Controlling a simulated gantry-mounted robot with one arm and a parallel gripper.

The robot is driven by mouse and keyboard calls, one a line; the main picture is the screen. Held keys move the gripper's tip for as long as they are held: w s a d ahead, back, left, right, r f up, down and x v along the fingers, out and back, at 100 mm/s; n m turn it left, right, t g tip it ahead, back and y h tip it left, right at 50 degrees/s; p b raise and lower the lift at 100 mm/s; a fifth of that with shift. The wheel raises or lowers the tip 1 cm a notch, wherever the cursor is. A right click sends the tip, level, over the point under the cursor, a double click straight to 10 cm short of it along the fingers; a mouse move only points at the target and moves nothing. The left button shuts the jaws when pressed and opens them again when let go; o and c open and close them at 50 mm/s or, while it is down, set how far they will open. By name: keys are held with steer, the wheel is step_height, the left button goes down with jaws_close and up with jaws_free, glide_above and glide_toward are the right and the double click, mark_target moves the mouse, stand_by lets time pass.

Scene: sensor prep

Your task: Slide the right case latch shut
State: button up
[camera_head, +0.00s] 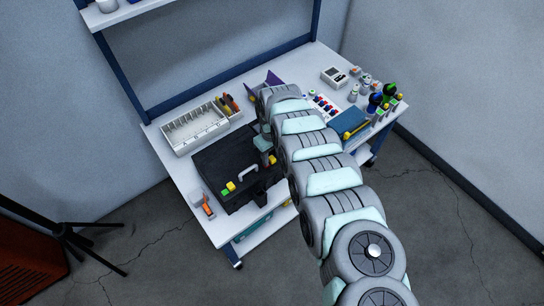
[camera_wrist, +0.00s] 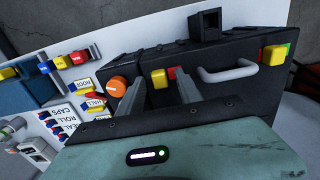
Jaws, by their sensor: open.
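The black case (camera_head: 215,165) lies closed on the white table. Its right latch (camera_head: 271,160) is yellow with red showing beside it. In the wrist view this latch (camera_wrist: 158,78) appears left of the grey handle (camera_wrist: 228,74), with the red patch (camera_wrist: 172,72) to its right. The left latch (camera_head: 231,187) is yellow with green beside it; it is at the far right in the wrist view (camera_wrist: 272,55). My gripper (camera_wrist: 162,82) is open and empty, its fingers seen on either side of the right latch. Whether a finger touches it cannot be told.
A grey compartment tray (camera_head: 195,127) stands behind the case. An orange-handled tool (camera_head: 208,207) lies at its left. An orange round knob (camera_wrist: 117,86) and labelled parts (camera_wrist: 90,105) appear left of my fingers. A blue box (camera_head: 350,122) sits at right.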

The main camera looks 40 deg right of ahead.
steer(key=shift+f, duration=0.1)
steer(key=shift+c, duration=0.4)
jaws_close()
stand_by(1.0)
